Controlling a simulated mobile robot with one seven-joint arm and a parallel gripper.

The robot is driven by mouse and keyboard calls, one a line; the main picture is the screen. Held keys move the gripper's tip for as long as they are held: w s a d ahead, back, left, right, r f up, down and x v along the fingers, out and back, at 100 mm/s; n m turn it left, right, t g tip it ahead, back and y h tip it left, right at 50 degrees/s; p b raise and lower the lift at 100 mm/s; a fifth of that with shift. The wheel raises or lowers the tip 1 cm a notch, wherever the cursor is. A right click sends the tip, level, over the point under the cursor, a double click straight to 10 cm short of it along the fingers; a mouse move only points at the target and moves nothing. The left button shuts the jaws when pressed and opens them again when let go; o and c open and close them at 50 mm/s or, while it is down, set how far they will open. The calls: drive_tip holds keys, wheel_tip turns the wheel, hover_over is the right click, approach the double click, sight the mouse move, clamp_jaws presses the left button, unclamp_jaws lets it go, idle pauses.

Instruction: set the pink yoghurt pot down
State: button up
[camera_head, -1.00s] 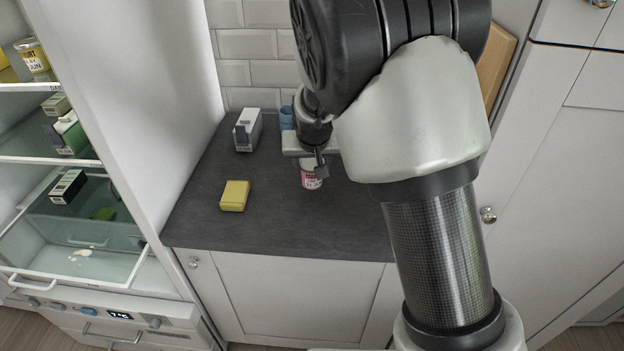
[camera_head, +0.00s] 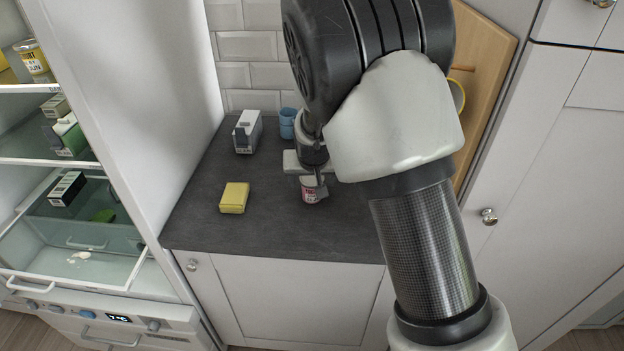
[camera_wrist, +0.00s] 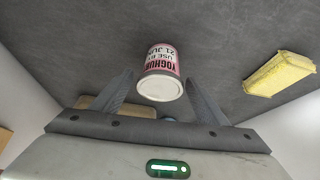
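The pink yoghurt pot (camera_wrist: 162,68) stands on the slate worktop (camera_head: 270,225), with its white end towards my wrist camera. In the head view the pot (camera_head: 308,194) is partly hidden behind a finger of my gripper. My gripper (camera_wrist: 160,100) is open. Its two fingers are on either side of the pot's near end, with a visible gap on each side. In the head view my gripper (camera_head: 312,182) is just above and around the pot.
A yellow block (camera_head: 234,197) lies left of the pot. A grey-and-white carton (camera_head: 247,132) and blue cups (camera_head: 288,123) stand behind it near the tiled wall. A wooden board (camera_head: 487,90) leans at the right. The worktop in front is clear. An open fridge (camera_head: 75,160) is at the left.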

drive_tip(key=shift+r, duration=0.3)
drive_tip(key=a+p+v, duration=0.1)
drive_tip(key=v, duration=1.1)
drive_tip(key=s+d+r+m+y, duration=0.1)
drive_tip(key=s+d+r, duration=0.9)
drive_tip(key=s+d, duration=0.2)
drive_tip(key=s+d+r, duration=0.1)
drive_tip(key=s+d, duration=0.1)
drive_tip(key=s, duration=0.4)
drive_tip(key=s+d+r+h, duration=0.1)
drive_tip(key=s+d, duration=0.2)
drive_tip(key=s, duration=0.4)
drive_tip(key=shift+s+r+h, duration=0.15)
drive_tip(key=shift+s+h, duration=0.15)
drive_tip(key=shift+d, duration=0.1)
drive_tip(key=shift+c, duration=0.5)
